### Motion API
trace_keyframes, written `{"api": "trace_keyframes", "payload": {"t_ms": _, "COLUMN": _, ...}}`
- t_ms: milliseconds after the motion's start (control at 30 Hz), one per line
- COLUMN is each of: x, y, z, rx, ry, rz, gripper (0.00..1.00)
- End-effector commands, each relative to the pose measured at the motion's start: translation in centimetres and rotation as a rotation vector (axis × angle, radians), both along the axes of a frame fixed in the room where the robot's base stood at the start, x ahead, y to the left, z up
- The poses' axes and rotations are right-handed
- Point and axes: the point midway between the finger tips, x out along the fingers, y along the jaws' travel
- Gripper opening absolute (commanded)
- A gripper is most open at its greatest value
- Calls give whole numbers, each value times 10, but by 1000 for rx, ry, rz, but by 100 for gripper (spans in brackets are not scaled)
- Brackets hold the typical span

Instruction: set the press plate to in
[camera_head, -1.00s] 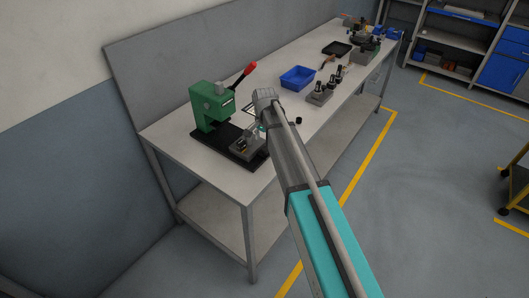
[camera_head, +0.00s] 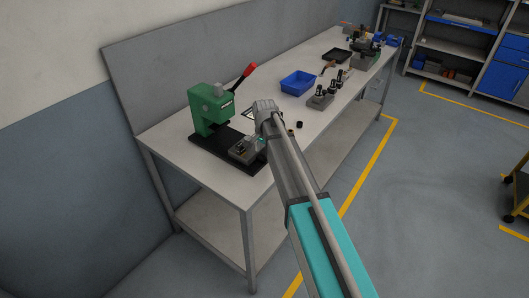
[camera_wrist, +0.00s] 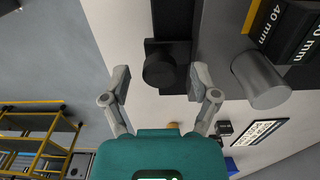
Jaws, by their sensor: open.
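The green press (camera_head: 211,110) with a red-tipped lever (camera_head: 248,70) stands on a black base (camera_head: 213,153) at the near end of the bench. A grey block (camera_head: 242,149), perhaps the press plate, sits on the base's front part. In the wrist view a dark round knob (camera_wrist: 160,70) on a small dark block shows between the fingers of my gripper (camera_wrist: 160,80). The fingers are open, one on each side of the knob, with gaps visible. A dark strip (camera_wrist: 172,22) runs away from the block. In the head view my wrist hides most of the gripper.
Right of the knob are a grey cylinder (camera_wrist: 262,80) and a dark block marked 40 mm (camera_wrist: 284,30). Farther along the bench (camera_head: 177,135) are a blue bin (camera_head: 297,83), a grey holder (camera_head: 320,100) with dark-topped pieces and a black tray (camera_head: 335,56).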

Motion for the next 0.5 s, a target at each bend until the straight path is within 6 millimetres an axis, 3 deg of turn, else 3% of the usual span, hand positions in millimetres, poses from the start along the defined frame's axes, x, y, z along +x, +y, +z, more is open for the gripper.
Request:
{"api": "trace_keyframes", "payload": {"t_ms": 67, "x": 0, "y": 0, "z": 0, "rx": 0, "ry": 0, "rz": 0, "gripper": 78}}
{"api": "trace_keyframes", "payload": {"t_ms": 400, "x": 0, "y": 0, "z": 0, "rx": 0, "ry": 0, "rz": 0, "gripper": 15}}
{"api": "trace_keyframes", "payload": {"t_ms": 500, "x": 0, "y": 0, "z": 0, "rx": 0, "ry": 0, "rz": 0, "gripper": 0}}
